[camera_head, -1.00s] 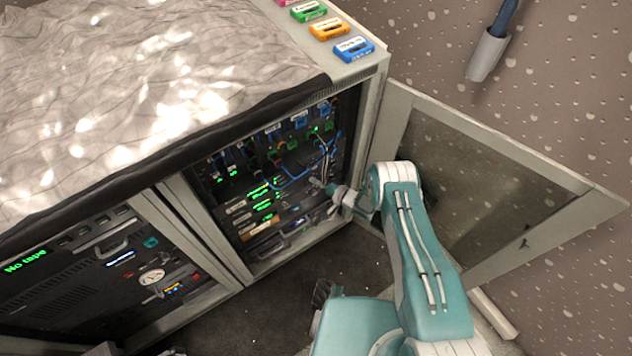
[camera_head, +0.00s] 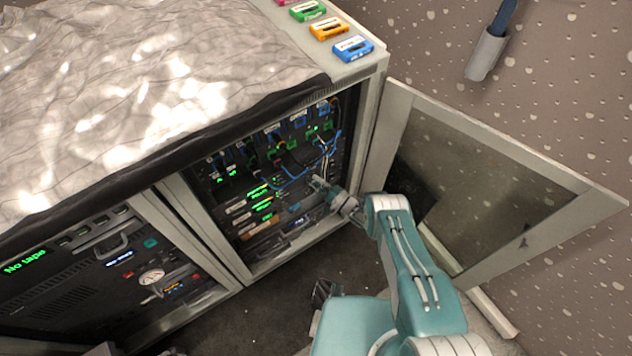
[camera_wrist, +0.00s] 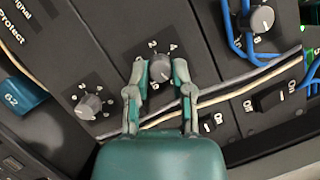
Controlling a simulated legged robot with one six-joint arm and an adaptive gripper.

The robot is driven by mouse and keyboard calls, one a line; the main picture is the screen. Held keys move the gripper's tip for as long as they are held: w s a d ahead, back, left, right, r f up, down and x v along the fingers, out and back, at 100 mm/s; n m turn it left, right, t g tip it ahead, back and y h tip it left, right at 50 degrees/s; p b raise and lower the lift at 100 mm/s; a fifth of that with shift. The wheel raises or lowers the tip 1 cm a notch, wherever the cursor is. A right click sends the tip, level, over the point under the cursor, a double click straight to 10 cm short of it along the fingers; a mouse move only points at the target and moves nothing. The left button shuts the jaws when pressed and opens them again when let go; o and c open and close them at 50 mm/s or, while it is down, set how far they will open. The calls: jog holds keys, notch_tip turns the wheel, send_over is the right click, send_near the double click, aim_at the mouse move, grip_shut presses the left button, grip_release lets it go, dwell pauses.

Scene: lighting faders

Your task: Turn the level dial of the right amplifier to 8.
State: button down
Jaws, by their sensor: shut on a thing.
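In the wrist view my gripper (camera_wrist: 161,72) has its fingers on both sides of a round grey dial (camera_wrist: 160,67), shut on it. The dial sits on a dark panel with a 2 and a 4 showing above it. The fingers hide part of its scale, and I cannot make out where its pointer stands. A similar dial (camera_wrist: 89,106) is to the left and another dial (camera_wrist: 262,18) to the upper right. In the head view my gripper (camera_head: 322,186) reaches into the open rack (camera_head: 245,265), and the held dial is too small to tell.
Blue and pale cables (camera_wrist: 232,40) run close to the right of my gripper. Black rocker switches (camera_wrist: 272,98) lie to the lower right. The open glass door (camera_head: 470,190) stands right of my arm. Several cassettes (camera_head: 353,48) lie on the cabinet top.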

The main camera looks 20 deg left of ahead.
jog(key=shift+s+d+f+m+t, duration=0.1)
jog(key=shift+f+m+t, duration=0.1)
jog(key=shift+m, duration=0.35)
jog(key=shift+f+m+t, duration=0.1)
jog(key=shift+m+t, duration=0.1)
jog(key=shift+m, duration=0.35)
jog(key=c, duration=0.5)
grip_release()
jog(key=shift+r, duration=0.1)
jog(key=v, duration=1.1)
jog(key=shift+d+f, duration=0.3)
jog(key=shift+s, duration=0.1)
